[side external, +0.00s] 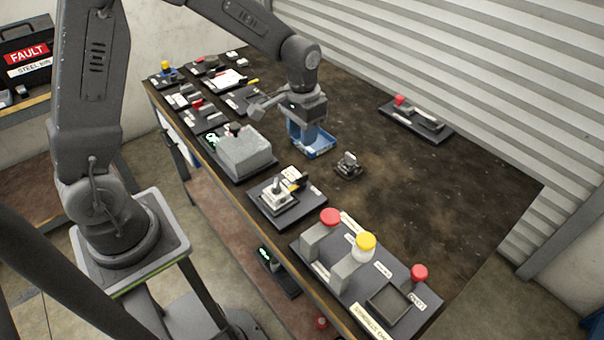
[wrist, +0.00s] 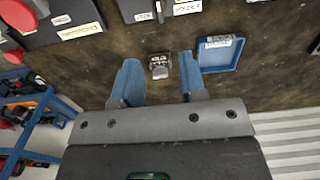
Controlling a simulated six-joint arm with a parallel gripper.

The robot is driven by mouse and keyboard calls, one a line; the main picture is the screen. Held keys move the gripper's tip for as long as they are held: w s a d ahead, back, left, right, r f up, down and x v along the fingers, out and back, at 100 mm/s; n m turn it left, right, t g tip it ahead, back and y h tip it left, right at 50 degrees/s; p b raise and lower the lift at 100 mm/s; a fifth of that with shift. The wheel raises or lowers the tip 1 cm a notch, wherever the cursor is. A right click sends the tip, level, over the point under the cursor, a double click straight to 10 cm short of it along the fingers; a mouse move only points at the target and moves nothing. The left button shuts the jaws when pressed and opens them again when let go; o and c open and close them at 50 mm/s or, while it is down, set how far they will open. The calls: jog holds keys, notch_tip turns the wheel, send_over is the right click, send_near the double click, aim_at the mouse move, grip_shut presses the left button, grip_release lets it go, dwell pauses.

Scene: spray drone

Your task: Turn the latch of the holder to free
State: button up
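My gripper (side external: 306,136) hangs over the middle of the bench, in front of the blue tray in the side view. In the wrist view my gripper (wrist: 158,62) has its two blue fingers wide apart with nothing between them. A small dark holder with a grey metal piece on top (side external: 348,166) stands on the bench, right of my gripper; in the wrist view this piece (wrist: 159,66) shows beyond the gap between the fingers. A grey fixture with a yellow-and-black part (side external: 278,193) sits on a dark plate nearer the front edge. I cannot tell which carries the latch.
The blue tray (side external: 318,147) lies close behind the gripper. A grey box (side external: 245,152) stands left, and a plate with red and yellow caps (side external: 345,285) lies at the near right. A red-ended tool (side external: 418,118) lies at the back.

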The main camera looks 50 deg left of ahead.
aim_at(302, 175)
notch_tip(302, 175, down, 14)
jog(key=shift+r, duration=0.25)
dwell(0.3)
grip_shut()
